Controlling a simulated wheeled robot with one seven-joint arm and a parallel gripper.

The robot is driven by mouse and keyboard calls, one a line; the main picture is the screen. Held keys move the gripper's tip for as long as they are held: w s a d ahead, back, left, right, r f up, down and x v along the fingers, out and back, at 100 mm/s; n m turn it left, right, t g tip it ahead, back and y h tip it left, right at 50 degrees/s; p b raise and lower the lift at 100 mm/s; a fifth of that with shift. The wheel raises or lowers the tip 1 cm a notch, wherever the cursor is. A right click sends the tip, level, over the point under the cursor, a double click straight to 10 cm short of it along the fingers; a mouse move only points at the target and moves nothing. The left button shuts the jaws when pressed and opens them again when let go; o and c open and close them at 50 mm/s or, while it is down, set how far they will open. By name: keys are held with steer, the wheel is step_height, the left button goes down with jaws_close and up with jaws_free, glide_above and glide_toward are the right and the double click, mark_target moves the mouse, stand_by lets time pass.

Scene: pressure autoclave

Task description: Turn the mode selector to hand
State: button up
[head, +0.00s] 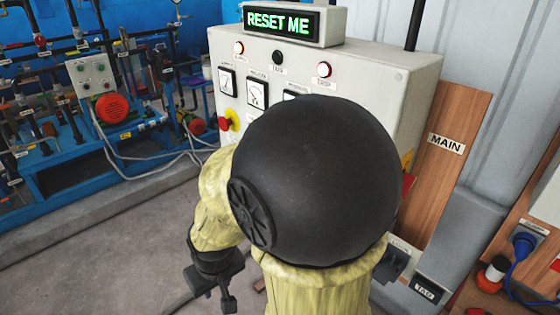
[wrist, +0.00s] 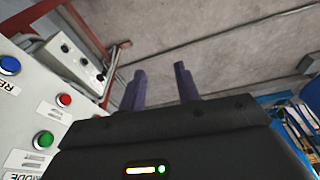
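The grey control cabinet (head: 400,85) stands behind my arm, which hides most of its front in the head view. In the wrist view a panel (wrist: 75,103) of it runs along the left side, with a blue button (wrist: 9,65), a red button (wrist: 64,100) and a green button (wrist: 43,140). A partly cut-off label that seems to read MODE (wrist: 22,175) shows at the lower left corner. I cannot make out the mode selector itself. My gripper (head: 212,290) hangs low in front of the cabinet. In the wrist view its fingers (wrist: 159,70) are apart with nothing between them.
A lit RESET ME sign (head: 282,22) tops the cabinet. A red knob on yellow (head: 228,121) sits at its left edge. A wooden board marked MAIN (head: 445,150) is at right. Blue pump equipment (head: 65,180) stands at left. The concrete floor (head: 110,255) between is clear.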

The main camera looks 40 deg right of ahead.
steer(key=w+d+r+m+t+h, duration=0.1)
steer(key=w+r+m+t+h, duration=0.2)
steer(key=w, duration=0.6)
steer(key=w+d+r+m+t+h, duration=0.1)
steer(key=w+r+m+t, duration=0.3)
steer(key=w, duration=0.6)
steer(key=d+r+m+h, duration=0.3)
steer(key=d+m+h, duration=0.2)
steer(key=d+h, duration=0.3)
steer(key=s+d+r+m+g+h, duration=0.1)
steer(key=s+r+m+g+h, duration=0.1)
steer(key=s+m+g+h, duration=0.3)
steer(key=s+g+h, duration=0.1)
steer(key=s+g, duration=0.1)
steer(key=g, duration=0.1)
steer(key=shift+s+r+p, duration=0.3)
steer(key=shift+s, duration=0.1)
steer(key=shift+d, duration=0.1)
